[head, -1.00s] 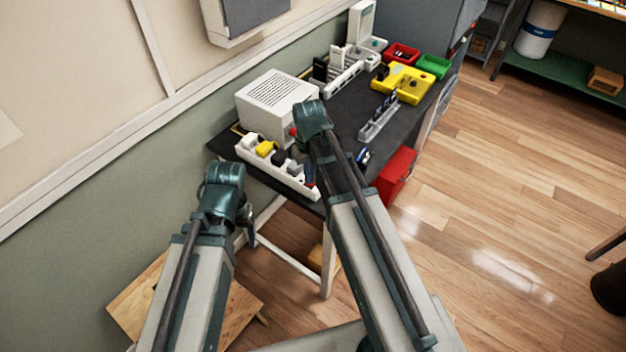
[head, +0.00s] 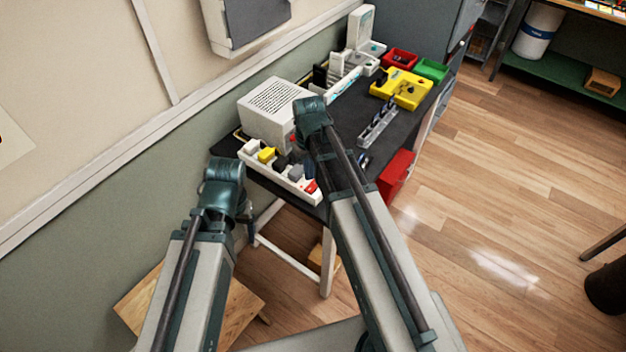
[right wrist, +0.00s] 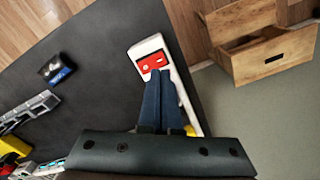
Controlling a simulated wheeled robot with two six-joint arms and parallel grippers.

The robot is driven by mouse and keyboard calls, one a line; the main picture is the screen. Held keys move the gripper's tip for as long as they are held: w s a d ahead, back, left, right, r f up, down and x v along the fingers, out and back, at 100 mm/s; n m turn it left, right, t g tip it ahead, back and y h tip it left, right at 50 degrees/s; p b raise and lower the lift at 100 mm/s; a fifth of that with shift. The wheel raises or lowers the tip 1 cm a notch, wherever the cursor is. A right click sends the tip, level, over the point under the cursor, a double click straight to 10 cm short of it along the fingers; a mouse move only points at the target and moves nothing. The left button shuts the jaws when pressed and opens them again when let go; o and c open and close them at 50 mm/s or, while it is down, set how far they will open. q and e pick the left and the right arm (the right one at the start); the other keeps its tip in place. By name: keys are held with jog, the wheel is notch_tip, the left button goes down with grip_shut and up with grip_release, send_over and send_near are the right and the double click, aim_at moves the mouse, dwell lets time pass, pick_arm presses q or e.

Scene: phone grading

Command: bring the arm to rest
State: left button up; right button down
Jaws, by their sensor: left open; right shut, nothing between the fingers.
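My right arm reaches over the near end of the dark table (head: 400,118) in the head view. Its gripper (head: 309,172) is partly hidden behind the arm there. In the right wrist view the blue fingers of my right gripper (right wrist: 161,84) are together and empty, over a white power strip (right wrist: 148,47) with a red switch (right wrist: 153,62). I cannot tell whether they touch it. My left gripper (head: 249,228) is off the table's near left edge, mostly hidden behind its wrist; it is open.
The power strip (head: 275,178) with several plugs lies along the near table edge. A white vented box (head: 268,108) stands behind it. A yellow tray (head: 402,88), a red bin (head: 398,58) and a green bin (head: 431,69) stand farther back. A wooden drawer box (right wrist: 265,60) is on the floor.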

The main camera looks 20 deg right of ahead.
notch_tip(320, 180, up, 2)
jog(key=shift+r+p, duration=0.1)
jog(key=shift+p, duration=0.65)
jog(key=s+a+n+h, duration=0.1)
jog(key=s+a+n, duration=0.1)
jog(key=s+a, duration=0.8)
jog(key=s, duration=0.4)
jog(key=shift+s+a, duration=0.15)
jog(key=shift+a, duration=0.1)
